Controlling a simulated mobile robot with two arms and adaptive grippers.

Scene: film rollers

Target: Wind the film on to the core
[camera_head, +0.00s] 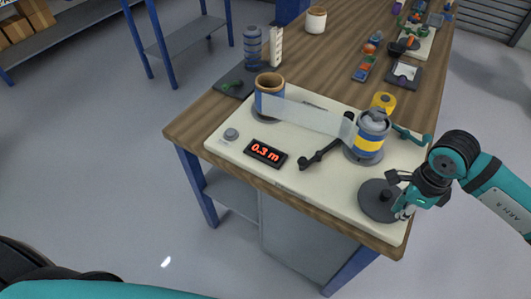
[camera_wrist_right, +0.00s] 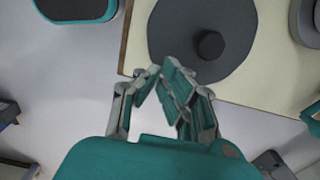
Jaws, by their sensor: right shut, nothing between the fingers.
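A pale film strip (camera_head: 308,116) stretches between a brown-rimmed roller with a blue band (camera_head: 269,94) on the left and a grey-topped roller with blue and yellow bands (camera_head: 371,135) on the right. Both stand on a cream board (camera_head: 225,146). A dark round disc (camera_head: 375,203) lies at the board's right front corner; in the right wrist view it shows with a black knob (camera_wrist_right: 210,44). My right gripper (camera_head: 402,207) is at the disc's right edge. In the wrist view its fingers (camera_wrist_right: 165,74) are together and empty, beside the disc and apart from the knob. My left gripper is out of view.
A red display (camera_head: 265,153) reads 0.3 m. A black lever arm (camera_head: 322,156), a grey button (camera_head: 231,134) and a yellow roll (camera_head: 383,102) are on the board. A white pot (camera_head: 316,20) and several small items stand farther back on the wooden table (camera_head: 226,92).

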